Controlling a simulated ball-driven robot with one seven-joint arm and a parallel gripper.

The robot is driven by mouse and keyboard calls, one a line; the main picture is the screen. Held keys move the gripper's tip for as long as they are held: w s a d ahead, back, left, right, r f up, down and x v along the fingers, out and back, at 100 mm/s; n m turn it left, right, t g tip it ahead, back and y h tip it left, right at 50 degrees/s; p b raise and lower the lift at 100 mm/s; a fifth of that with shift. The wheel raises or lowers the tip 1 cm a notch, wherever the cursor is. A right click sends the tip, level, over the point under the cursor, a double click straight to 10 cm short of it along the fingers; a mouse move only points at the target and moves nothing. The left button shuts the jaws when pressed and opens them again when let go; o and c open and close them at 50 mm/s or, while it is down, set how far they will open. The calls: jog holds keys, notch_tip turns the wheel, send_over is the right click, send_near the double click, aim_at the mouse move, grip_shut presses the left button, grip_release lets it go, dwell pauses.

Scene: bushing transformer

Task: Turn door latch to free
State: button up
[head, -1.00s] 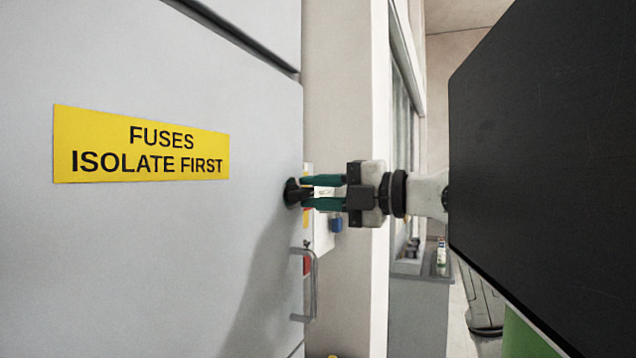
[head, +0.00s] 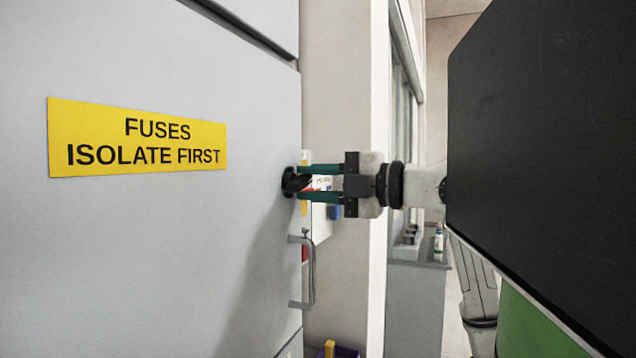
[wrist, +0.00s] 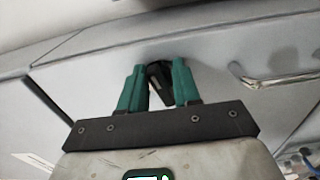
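The black door latch (head: 291,182) is a small knob near the right edge of the grey cabinet door (head: 150,260). It shows in the wrist view (wrist: 160,76) as a dark, slightly tilted lever. My gripper (head: 305,183) points at the door, with one green finger above the latch and one below it in the head view. In the wrist view the fingers (wrist: 158,85) stand either side of the latch. They are apart, with a gap at the left finger; whether the right finger touches the latch I cannot tell. Part of the latch is hidden by the fingers.
A yellow "FUSES ISOLATE FIRST" label (head: 140,140) is on the door. A grey bar handle (head: 310,270) sits below the latch, close to my gripper; the wrist view also shows a handle (wrist: 275,80). A grey cabinet (head: 415,305) stands behind, at the right.

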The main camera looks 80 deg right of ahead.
jog(key=shift+o, duration=1)
jog(key=shift+w, duration=0.1)
jog(key=b+v, duration=0.2)
jog(key=v, duration=0.9)
